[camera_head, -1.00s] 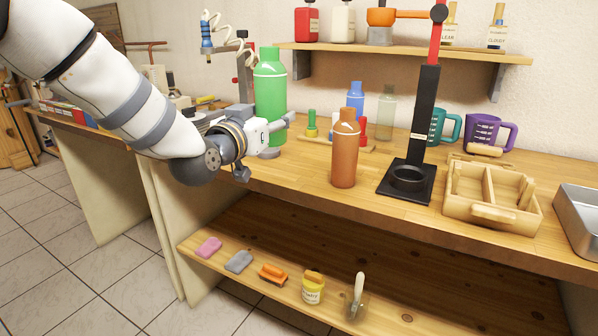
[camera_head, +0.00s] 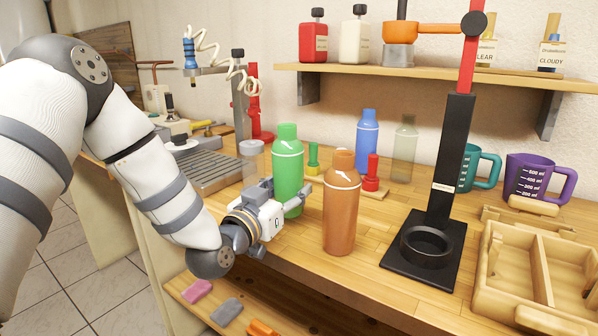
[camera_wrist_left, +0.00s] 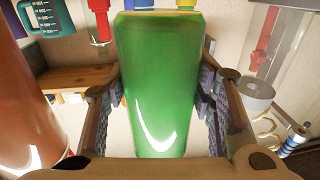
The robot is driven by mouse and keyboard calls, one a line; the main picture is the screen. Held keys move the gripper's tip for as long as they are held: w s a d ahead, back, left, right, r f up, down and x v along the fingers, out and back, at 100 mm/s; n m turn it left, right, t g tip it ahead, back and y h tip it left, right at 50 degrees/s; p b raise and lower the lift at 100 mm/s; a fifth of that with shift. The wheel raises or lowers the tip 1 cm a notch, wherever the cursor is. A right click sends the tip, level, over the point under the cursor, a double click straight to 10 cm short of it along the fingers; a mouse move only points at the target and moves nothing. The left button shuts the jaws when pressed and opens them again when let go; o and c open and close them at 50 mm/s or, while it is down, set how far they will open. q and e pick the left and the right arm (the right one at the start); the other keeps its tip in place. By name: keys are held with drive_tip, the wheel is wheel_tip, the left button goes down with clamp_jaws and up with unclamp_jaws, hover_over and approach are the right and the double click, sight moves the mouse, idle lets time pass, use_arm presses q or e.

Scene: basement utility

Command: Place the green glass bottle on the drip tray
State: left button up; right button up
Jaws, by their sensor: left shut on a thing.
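The green glass bottle (camera_head: 288,160) is upright at the middle of the bench, left of the orange-brown bottle. My left gripper (camera_head: 287,203) is shut around its lower body; the wrist view shows the bottle (camera_wrist_left: 160,85) between the two fingers (camera_wrist_left: 158,110). Whether its base touches the bench cannot be told. The drip tray (camera_head: 208,174), grey and ribbed, lies to the left of the bottle, behind my left forearm and gripper. The bottle is apart from the tray. My right gripper is not in view.
An orange-brown bottle (camera_head: 341,212) stands close to the right of the green one. A clear jar (camera_head: 252,160) stands at the tray's right end. A black stand (camera_head: 432,240) and a wooden caddy (camera_head: 520,265) are further right.

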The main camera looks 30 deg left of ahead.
use_arm(q)
drive_tip(key=shift+s+a+f, duration=0.1)
drive_tip(key=shift+s+f, duration=0.25)
drive_tip(key=shift+f, duration=0.3)
drive_tip(key=shift+s+a+f, duration=0.1)
drive_tip(key=shift+s+f, duration=0.2)
drive_tip(key=shift+f, duration=0.3)
drive_tip(key=shift+w+d, duration=0.1)
drive_tip(key=shift+w, duration=0.15)
drive_tip(key=o, duration=1.5)
drive_tip(key=shift+r, duration=0.15)
drive_tip(key=shift+c, duration=0.2)
